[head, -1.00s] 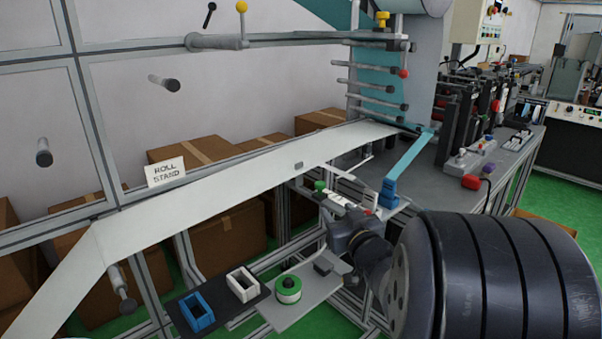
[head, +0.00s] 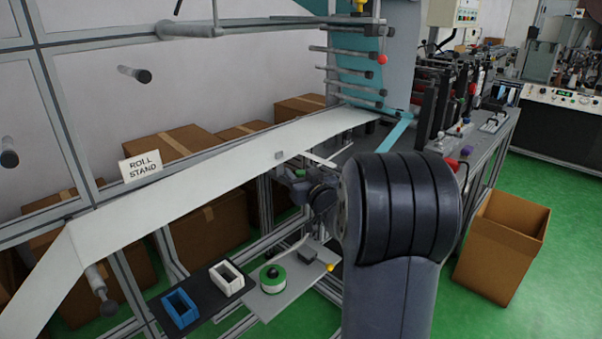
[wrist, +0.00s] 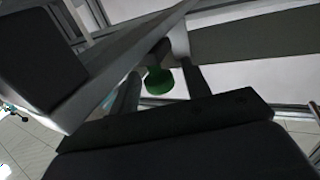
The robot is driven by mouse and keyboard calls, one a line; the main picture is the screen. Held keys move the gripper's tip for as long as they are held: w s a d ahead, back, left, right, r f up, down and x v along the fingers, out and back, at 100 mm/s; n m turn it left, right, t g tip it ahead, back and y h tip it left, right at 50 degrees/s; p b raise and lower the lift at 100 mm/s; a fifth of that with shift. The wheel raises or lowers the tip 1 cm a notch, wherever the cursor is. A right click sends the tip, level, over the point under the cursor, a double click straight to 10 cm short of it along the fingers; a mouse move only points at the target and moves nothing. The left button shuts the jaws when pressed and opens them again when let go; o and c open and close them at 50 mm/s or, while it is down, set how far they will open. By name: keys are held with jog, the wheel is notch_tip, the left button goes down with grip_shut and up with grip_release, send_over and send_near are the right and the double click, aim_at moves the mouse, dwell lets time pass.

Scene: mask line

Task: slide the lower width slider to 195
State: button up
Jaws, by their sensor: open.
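A green knob (wrist: 158,82), which looks like the lower width slider's handle, hangs from a dark stem under a grey rail in the wrist view. My gripper (wrist: 160,74) is open, with one finger on each side of the knob. I cannot tell whether the fingers touch it. In the head view, my gripper (head: 296,176) is small and partly hidden by my own arm, under the near edge of the white web (head: 190,185). A bit of green (head: 300,172) shows there. No scale number is readable, so the slider's value cannot be told.
A low shelf holds a blue frame (head: 181,309), a white frame (head: 227,278) and a green-and-white roll (head: 272,278). An open cardboard box (head: 502,245) stands on the green floor at right.

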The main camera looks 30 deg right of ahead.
jog(key=shift+c, duration=0.3)
grip_shut()
dwell(0.3)
